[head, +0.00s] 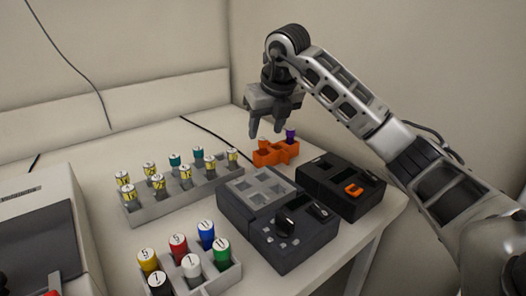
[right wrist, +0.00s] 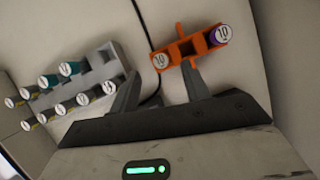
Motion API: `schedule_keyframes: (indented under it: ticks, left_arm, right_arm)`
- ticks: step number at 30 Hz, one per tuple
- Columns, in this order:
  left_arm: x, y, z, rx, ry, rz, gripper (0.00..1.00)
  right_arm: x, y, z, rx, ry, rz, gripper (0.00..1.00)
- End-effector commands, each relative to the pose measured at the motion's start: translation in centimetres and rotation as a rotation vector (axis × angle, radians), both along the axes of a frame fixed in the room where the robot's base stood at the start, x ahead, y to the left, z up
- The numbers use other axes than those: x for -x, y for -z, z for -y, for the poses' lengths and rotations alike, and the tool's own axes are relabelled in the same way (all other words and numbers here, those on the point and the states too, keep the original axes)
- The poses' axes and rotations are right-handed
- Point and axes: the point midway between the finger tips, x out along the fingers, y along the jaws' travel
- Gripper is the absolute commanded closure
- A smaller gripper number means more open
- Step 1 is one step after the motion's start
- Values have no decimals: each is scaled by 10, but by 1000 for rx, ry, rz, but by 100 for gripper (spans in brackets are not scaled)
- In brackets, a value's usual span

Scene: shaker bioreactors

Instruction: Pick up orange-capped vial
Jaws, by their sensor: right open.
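The orange-capped vial (head: 265,143) stands in the left part of a small orange rack (head: 272,158) at the back of the table. In the right wrist view its white-topped cap (right wrist: 160,61) shows at the left end of the orange rack (right wrist: 186,47). A purple-capped vial (head: 290,135) stands at the rack's other end; it also shows in the right wrist view (right wrist: 221,35). My right gripper (head: 265,129) is open and empty, fingers pointing down, just above the orange-capped vial. In the right wrist view the vial's cap lies near the gap between the fingertips (right wrist: 162,72). My left gripper is not in view.
A grey rack (head: 205,190) of yellow- and teal-capped vials stands left of the orange rack. Dark devices (head: 290,240) (head: 340,190) stand in front. A rack of coloured vials (head: 228,275) is nearest. A wall closes the back, with a cable (head: 205,130) running near it.

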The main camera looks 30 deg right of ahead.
Motion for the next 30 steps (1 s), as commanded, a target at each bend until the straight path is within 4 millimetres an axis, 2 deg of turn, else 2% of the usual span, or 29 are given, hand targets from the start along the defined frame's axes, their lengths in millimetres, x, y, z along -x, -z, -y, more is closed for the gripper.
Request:
schedule_keyframes:
  ticks: [6,10,16,17,18,21,30]
  left_arm:
    - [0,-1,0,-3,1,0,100]
    - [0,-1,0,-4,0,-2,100]
    - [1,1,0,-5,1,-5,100]
    - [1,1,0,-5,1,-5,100]
    - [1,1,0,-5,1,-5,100]
    - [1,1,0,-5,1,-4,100]
    - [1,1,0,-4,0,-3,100]
  right_arm:
    - [-11,32,3,0,0,-4,53]
    - [-15,40,3,-2,1,-2,53]
    - [-15,41,4,0,0,-1,53]
    - [-15,41,4,0,0,-1,56]
    - [-15,41,4,0,0,-1,67]
    - [-15,41,4,0,0,-1,92]
    - [-15,40,4,0,0,-1,92]
